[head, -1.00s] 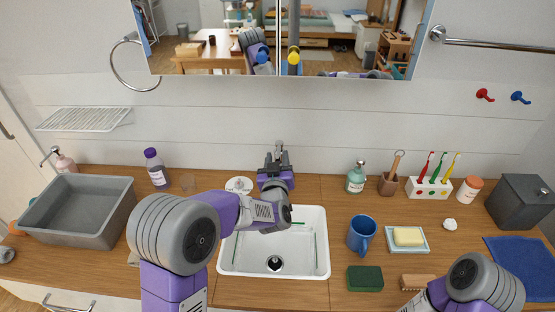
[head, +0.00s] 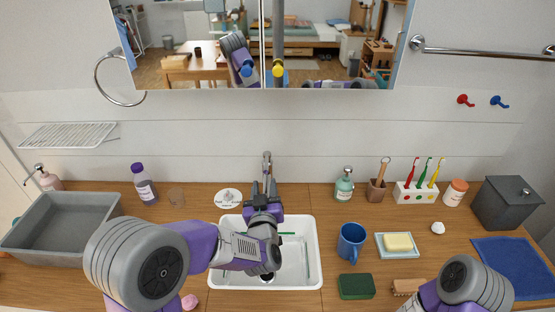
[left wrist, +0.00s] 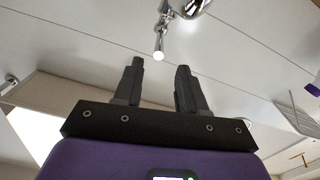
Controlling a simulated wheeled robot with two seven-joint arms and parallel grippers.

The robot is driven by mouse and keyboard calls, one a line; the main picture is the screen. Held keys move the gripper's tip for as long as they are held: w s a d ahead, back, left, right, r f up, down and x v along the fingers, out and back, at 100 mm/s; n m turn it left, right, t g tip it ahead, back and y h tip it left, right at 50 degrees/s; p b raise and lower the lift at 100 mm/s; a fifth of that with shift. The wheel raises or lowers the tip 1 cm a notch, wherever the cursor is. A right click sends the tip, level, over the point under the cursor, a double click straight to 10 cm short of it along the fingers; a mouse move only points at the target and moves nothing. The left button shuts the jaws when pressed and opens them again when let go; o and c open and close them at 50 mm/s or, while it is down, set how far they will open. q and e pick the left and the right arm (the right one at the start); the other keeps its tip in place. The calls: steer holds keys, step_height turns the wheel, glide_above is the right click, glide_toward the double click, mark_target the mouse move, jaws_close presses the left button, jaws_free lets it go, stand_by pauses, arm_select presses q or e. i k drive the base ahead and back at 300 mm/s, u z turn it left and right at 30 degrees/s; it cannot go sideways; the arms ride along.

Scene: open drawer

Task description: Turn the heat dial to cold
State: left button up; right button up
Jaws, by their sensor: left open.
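The heat dial appears to be the white round disc (head: 228,198) with small dark print and a grey knob, on the counter left of the faucet. I cannot read its setting. The chrome faucet (head: 266,160) stands behind the white sink (head: 315,250). My left gripper (head: 264,187) is open and empty in front of the faucet, to the right of the dial and apart from it. In the left wrist view my two dark fingers (left wrist: 160,85) are spread, with the chrome faucet spout (left wrist: 172,25) beyond them. The dial is not clear there. My right gripper is outside the views.
A blue mug (head: 351,242), green sponge (head: 356,286) and soap dish (head: 398,254) lie right of the sink. A mirror cabinet (head: 190,50) hangs above.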

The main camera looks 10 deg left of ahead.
mark_target(228, 197)
steer(key=k, duration=1)
